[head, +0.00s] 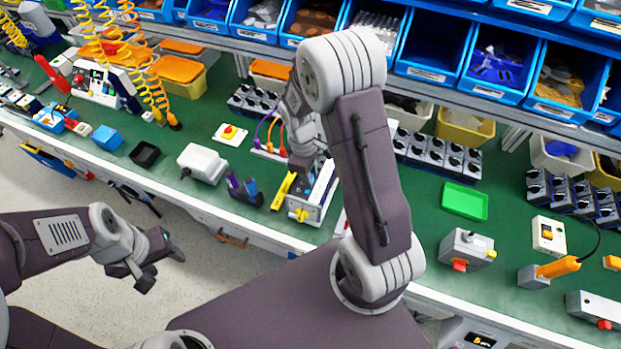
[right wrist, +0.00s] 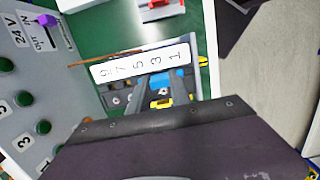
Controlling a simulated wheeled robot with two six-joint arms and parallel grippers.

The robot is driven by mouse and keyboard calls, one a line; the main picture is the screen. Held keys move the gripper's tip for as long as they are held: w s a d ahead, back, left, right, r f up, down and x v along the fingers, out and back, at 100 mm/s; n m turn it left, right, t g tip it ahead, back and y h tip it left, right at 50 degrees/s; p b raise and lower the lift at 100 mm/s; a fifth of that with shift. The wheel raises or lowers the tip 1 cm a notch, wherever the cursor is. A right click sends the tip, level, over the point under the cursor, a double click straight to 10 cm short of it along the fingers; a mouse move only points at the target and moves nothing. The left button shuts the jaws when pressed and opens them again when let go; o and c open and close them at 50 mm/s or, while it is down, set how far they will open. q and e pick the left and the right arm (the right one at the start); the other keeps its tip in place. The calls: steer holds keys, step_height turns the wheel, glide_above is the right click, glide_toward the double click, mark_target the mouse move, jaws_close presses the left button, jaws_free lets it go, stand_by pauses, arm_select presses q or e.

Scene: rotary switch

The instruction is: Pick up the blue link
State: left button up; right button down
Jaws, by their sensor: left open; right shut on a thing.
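The blue link (right wrist: 160,82) shows in the right wrist view between the two grey fingers of my right gripper (right wrist: 163,92), which is shut on it. It is right by a white panel (right wrist: 140,64) numbered 9, 7, 5, 3 and 1, part of a switch box. In the head view my right gripper (head: 304,165) is low over the white and grey switch box (head: 318,200) on the green bench; my arm partly hides it. I cannot tell whether the link still touches the box. My left gripper (head: 158,264) is open and empty over the floor before the bench.
A white box (head: 203,163), a yellow bar (head: 283,191) and purple and blue tools (head: 243,188) are left of the switch box. A grey panel (right wrist: 30,105) with green buttons is beside it in the wrist view. Blue bins (head: 433,48) line the back. A green tray (head: 464,202) lies right.

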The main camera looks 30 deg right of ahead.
step_height(320, 180, up, 4)
steer(key=shift+r, duration=0.1)
steer(key=s+r+p, duration=0.3)
steer(key=s+r, duration=0.6)
steer(key=s, duration=0.2)
steer(key=shift+s+d+r, duration=0.2)
steer(key=shift+s+r, duration=0.05)
steer(key=shift+s, duration=0.1)
